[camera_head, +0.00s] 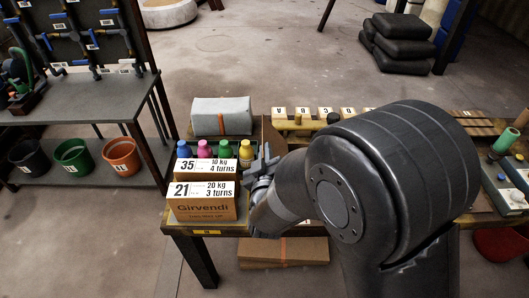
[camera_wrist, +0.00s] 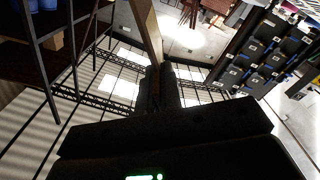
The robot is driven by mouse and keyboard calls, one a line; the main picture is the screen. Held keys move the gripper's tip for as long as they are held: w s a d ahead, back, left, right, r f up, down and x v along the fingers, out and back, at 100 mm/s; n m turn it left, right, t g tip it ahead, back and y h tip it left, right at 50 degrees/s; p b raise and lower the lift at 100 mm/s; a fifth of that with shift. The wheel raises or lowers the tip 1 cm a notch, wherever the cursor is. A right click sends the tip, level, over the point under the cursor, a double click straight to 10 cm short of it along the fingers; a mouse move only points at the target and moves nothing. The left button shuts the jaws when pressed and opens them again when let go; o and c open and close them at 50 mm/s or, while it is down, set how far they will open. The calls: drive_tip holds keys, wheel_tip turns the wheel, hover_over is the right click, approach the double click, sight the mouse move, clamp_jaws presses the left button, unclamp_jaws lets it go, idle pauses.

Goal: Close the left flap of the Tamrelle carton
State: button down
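No carton with a readable Tamrelle name shows. In the head view, a brown upright panel (camera_head: 268,138) stands just behind my gripper (camera_head: 262,165); it may be a carton flap, but my arm hides most of what lies to its right. In the wrist view, my gripper's fingers (camera_wrist: 160,88) lie side by side with no clear gap, and they look shut. A brown strip (camera_wrist: 148,30) runs down to the fingertips there; I cannot tell whether it touches them. A carton marked Girvendi (camera_head: 204,208) sits at the table's front left, left of my gripper.
Coloured bottles (camera_head: 224,149) stand behind the cards marked 35 and 21, close left of my gripper. A grey folded bundle (camera_head: 221,117) and a yellow row of labelled blocks (camera_head: 305,118) lie farther back. A dark rack (camera_head: 90,90) with buckets stands left; open floor lies between.

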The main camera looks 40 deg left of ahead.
drive_tip(key=shift+w+d+r+m, duration=0.3)
drive_tip(key=shift+w+d+m, duration=0.1)
drive_tip(key=w+d+f+m, duration=0.1)
drive_tip(key=w+d+m, duration=0.3)
drive_tip(key=m, duration=0.2)
drive_tip(key=w+d+f+m, duration=0.2)
drive_tip(key=w+d+m, duration=0.2)
drive_tip(key=m, duration=0.2)
drive_tip(key=w+d+f+m, duration=0.2)
drive_tip(key=w+d+m, duration=0.3)
drive_tip(key=m, duration=0.1)
drive_tip(key=shift+f, duration=0.25)
drive_tip(key=shift+w+d+f+m, duration=0.15)
drive_tip(key=shift+w+f+m, duration=0.05)
drive_tip(key=shift+f+m, duration=0.5)
drive_tip(key=shift+w+d+f+m, duration=0.15)
drive_tip(key=shift+f+m, duration=0.4)
drive_tip(key=shift+m, duration=0.15)
drive_tip(key=c, duration=1.6)
unclamp_jaws()
